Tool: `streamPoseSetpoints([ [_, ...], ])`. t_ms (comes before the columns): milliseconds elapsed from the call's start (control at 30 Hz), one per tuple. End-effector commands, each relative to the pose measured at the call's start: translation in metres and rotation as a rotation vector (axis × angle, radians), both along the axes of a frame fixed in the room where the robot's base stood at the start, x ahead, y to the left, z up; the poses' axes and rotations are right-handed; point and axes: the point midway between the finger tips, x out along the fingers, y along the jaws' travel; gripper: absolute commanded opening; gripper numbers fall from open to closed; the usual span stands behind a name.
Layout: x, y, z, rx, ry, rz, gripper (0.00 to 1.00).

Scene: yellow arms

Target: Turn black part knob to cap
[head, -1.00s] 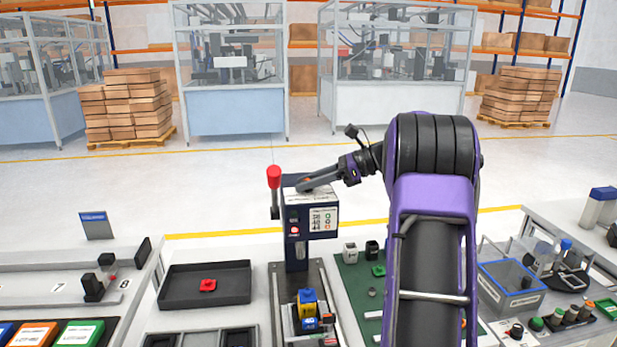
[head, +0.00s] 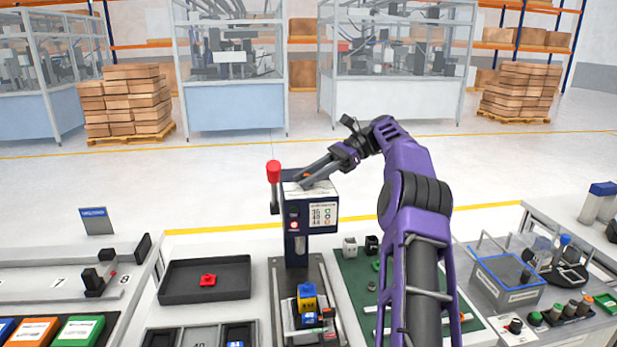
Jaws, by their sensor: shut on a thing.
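A dark blue press (head: 297,225) with a white panel marked with numbers and colored rings stands at the middle of the bench. My gripper (head: 301,183) reaches in from the right to the top of the press. Its jaws are closed there on a small part, taken to be the black part knob. The fingers hide that knob, so its pointer and any cap mark cannot be read. A blue and yellow block (head: 307,296) sits on the press's base below.
A red-tipped lever (head: 274,175) stands at the press's left side, close to my fingers. A black tray (head: 205,280) with a red piece lies to the left. A green mat (head: 357,285) with small parts lies right of the press, partly under my arm.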

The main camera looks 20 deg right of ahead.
Motion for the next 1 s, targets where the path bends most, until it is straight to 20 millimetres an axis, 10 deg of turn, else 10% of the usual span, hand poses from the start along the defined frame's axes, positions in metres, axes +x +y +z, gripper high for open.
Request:
streamPoseSetpoints([
  [500, 0.0006, 0.0017, -0.0003, 0.001, 0.001, 0.013, 0.0],
  [533, 0.0006, 0.0017, -0.0003, 0.001, 0.001, 0.013, 0.42],
  [667, 0.0006, 0.0014, -0.0003, 0.001, 0.001, 0.013, 0.65],
  [1000, 0.0003, 0.0008, 0.0002, 0.0, 0.0, 0.011, 0.66],
])
